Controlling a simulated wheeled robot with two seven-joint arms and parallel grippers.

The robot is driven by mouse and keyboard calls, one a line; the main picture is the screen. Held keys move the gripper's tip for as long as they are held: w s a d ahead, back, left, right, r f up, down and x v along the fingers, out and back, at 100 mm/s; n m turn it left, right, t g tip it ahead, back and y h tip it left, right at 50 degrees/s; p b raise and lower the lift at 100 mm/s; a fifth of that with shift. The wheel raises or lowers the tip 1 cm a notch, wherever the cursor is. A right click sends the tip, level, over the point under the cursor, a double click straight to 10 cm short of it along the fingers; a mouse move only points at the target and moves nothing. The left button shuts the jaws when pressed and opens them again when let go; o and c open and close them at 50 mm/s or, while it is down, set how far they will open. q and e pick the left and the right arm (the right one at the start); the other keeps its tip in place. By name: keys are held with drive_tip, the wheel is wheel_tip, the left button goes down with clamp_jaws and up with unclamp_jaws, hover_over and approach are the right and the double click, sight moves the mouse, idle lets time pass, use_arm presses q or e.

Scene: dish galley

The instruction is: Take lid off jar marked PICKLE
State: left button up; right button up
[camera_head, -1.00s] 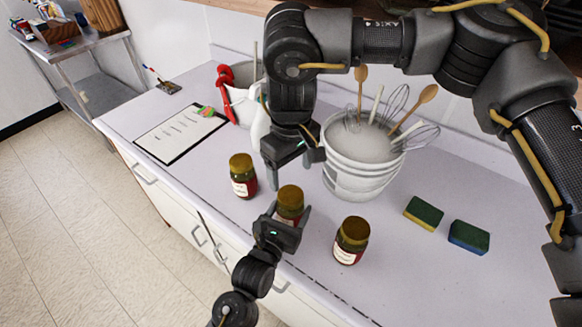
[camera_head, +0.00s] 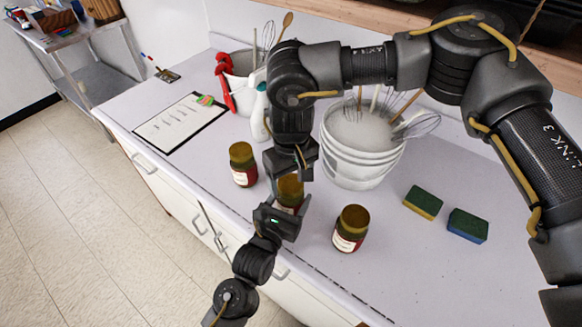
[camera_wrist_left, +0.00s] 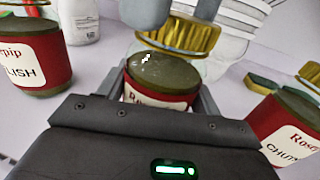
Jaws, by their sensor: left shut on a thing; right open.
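Three jars with gold lids stand on the counter. The middle jar (camera_head: 290,190) is held around its body by my left gripper (camera_head: 284,210); its label is mostly hidden, and I cannot read its product word. In the left wrist view the middle jar (camera_wrist_left: 165,75) stands between the left fingers, its gold lid (camera_wrist_left: 175,38) on top. My right gripper (camera_head: 291,176) is open, pointing down at the lid from above. The left jar (camera_head: 242,165) has a label ending in "LISH"; the right jar (camera_head: 351,228) has one starting "CHUT".
A white bucket of whisks and spoons (camera_head: 355,165) stands close behind the right gripper. Two sponges (camera_head: 423,202) lie to the right. The counter's front edge runs close by the jars.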

use_arm(q)
drive_tip(key=shift+r, duration=0.1)
use_arm(e)
drive_tip(key=shift+f, duration=0.3)
